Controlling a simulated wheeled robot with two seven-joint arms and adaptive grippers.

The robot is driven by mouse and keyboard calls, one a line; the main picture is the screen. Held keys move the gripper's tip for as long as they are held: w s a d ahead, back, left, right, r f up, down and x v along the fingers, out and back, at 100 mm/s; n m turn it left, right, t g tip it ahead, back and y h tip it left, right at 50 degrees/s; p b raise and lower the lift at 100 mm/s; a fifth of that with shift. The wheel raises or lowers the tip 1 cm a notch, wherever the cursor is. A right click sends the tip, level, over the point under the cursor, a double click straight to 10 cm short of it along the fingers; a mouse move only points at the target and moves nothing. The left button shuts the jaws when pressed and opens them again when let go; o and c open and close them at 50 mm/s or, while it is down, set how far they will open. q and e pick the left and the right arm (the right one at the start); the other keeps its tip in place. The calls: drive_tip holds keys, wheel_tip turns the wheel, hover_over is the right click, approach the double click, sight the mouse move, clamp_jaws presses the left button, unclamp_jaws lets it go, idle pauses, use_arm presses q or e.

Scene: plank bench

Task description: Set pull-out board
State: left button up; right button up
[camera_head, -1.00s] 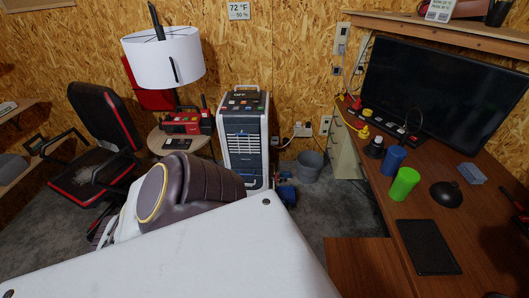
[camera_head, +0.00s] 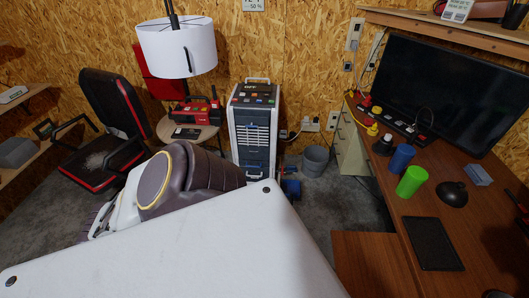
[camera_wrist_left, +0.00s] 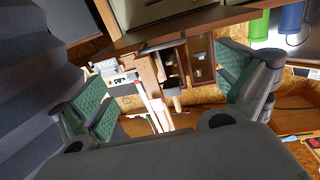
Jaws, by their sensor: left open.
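A brown wooden board (camera_head: 368,264) sticks out from the left edge of the desk (camera_head: 470,225) in the head view, a little below the desk top. Its near end is cut off by the frame, and my white body part hides some of its left side. My left gripper (camera_wrist_left: 160,88) shows in the wrist view with its two green-padded fingers spread wide. Nothing is between the pads; wooden edges and a desk underside lie beyond them. I cannot tell which of these edges is the board. My right gripper is in neither view.
On the desk stand a green cup (camera_head: 411,181), a blue cup (camera_head: 401,158), a black mouse (camera_head: 452,194), a black tablet (camera_head: 433,243) and a monitor (camera_head: 440,90). A grey bin (camera_head: 315,160) and a tall air cooler (camera_head: 253,130) stand behind.

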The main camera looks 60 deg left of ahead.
use_arm(q)
drive_tip(key=p+v, duration=0.1)
drive_tip(key=v, duration=0.6)
drive_tip(key=shift+s, duration=0.45)
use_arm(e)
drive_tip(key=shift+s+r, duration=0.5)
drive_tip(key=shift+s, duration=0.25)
use_arm(q)
drive_tip(key=shift+d, duration=0.1)
drive_tip(key=shift+r+p, duration=0.1)
drive_tip(key=shift+p, duration=0.3)
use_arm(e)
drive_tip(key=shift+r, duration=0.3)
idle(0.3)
